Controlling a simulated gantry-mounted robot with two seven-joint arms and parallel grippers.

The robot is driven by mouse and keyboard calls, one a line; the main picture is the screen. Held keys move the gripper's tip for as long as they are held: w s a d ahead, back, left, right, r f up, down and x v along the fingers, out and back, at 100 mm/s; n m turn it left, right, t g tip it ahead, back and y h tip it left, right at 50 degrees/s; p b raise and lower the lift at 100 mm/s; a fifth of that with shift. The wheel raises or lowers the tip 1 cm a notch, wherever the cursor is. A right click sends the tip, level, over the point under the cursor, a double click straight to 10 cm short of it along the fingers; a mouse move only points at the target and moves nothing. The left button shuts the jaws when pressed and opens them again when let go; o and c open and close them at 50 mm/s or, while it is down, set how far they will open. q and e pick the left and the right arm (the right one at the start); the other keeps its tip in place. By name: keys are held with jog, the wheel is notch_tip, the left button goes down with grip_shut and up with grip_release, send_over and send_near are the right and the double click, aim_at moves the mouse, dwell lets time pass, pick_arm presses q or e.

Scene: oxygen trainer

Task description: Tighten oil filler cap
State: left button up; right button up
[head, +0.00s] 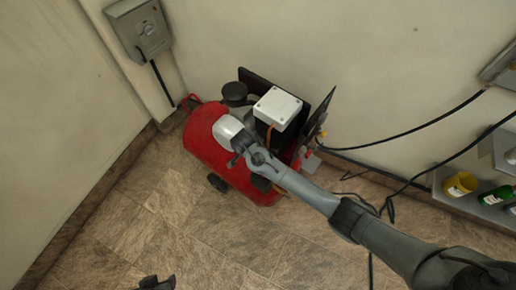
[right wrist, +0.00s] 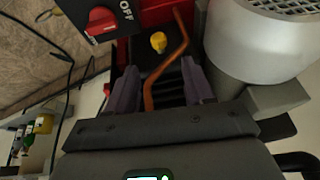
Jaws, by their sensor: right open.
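The oil filler cap appears to be the small yellow cap (right wrist: 158,42) in the right wrist view. It sits on a dark part of the red compressor (head: 206,140), beside a bent copper pipe (right wrist: 152,88). My right gripper (right wrist: 161,78) is open, its two fingers apart. The cap shows beyond the fingertips, between them in the picture, and nothing appears gripped. In the head view my right arm reaches over the compressor, and the cap cannot be made out. A dark tip at the bottom edge appears to be my left gripper (head: 157,283); its jaws are unclear.
A red OFF switch (right wrist: 101,22) and a grey motor housing (right wrist: 245,45) flank the right fingers. A white box (head: 278,107) tops the compressor. Black cables hang on the right, near a shelf with a yellow container (head: 460,184) and green bottle (head: 495,195). Floor at front left is clear.

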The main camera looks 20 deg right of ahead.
jog(key=b+x, duration=0.3)
jog(key=x, duration=0.6)
jog(key=shift+f, duration=0.1)
grip_shut()
jog(key=shift+s+t+y+p, duration=0.35)
jog(key=shift+t+p, duration=0.15)
jog(key=shift+p, duration=0.45)
jog(key=shift+t+p, duration=0.3)
jog(key=shift+d+m+t+y, duration=0.1)
jog(key=shift+m+t+y, duration=0.2)
jog(key=shift+t, duration=0.1)
grip_release()
